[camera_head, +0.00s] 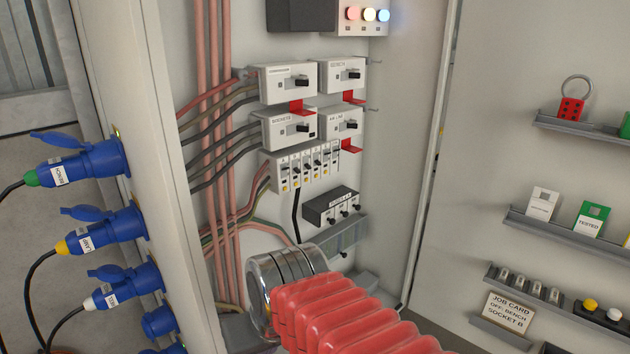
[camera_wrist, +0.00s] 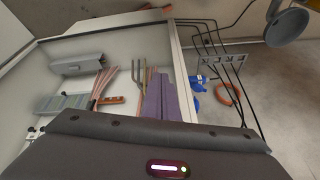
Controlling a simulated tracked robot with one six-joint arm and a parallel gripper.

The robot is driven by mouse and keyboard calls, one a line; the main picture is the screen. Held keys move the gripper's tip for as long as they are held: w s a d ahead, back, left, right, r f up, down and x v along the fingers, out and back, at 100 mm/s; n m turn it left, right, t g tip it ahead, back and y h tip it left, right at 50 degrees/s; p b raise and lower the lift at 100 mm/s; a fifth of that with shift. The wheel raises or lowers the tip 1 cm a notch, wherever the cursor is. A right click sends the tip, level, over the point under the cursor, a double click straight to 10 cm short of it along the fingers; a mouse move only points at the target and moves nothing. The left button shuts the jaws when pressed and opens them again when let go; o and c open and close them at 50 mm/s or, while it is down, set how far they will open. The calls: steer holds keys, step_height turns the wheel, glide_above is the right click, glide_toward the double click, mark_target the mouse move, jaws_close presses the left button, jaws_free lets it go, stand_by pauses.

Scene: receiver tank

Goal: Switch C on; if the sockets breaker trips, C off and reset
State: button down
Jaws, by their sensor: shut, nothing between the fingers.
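The sockets breaker (camera_head: 277,133) is a white box with a dark toggle, lower left of the breaker boxes. Its label is blurred but seems to read SOCKETS; I cannot tell its toggle position. A black box with small switches (camera_head: 322,207) sits below the row of small breakers. Its lettering is too small to pick out C or its state. In the wrist view, my gripper (camera_wrist: 158,82) shows as purple-grey fingers, shut and empty, pointing towards the cabinet. In the head view my arm stands below the black box; the fingertips are hidden there.
Other breaker boxes (camera_head: 279,83) with red tabs surround the sockets breaker. Blue plugs and sockets (camera_head: 95,231) line the post at left. An indicator box (camera_head: 361,15) has red, yellow and blue-white lights. A job card (camera_head: 508,309) and shelves (camera_head: 560,230) are at right.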

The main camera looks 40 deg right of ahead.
steer(key=w+d+f+m+y, duration=0.2)
steer(key=d+f+m+y, duration=0.15)
steer(key=d+m, duration=0.35)
steer(key=m+t+h, duration=0.3)
steer(key=m+t, duration=1.2)
steer(key=m, duration=1.1)
glide_toward(305, 174)
steer(key=s, duration=0.4)
steer(key=shift+d, duration=0.25)
steer(key=shift+w, duration=0.2)
steer(key=w, duration=0.6)
steer(key=w+r, duration=0.1)
steer(key=w, duration=0.2)
steer(key=shift+w+a, duration=0.2)
steer(key=shift+w, duration=0.1)
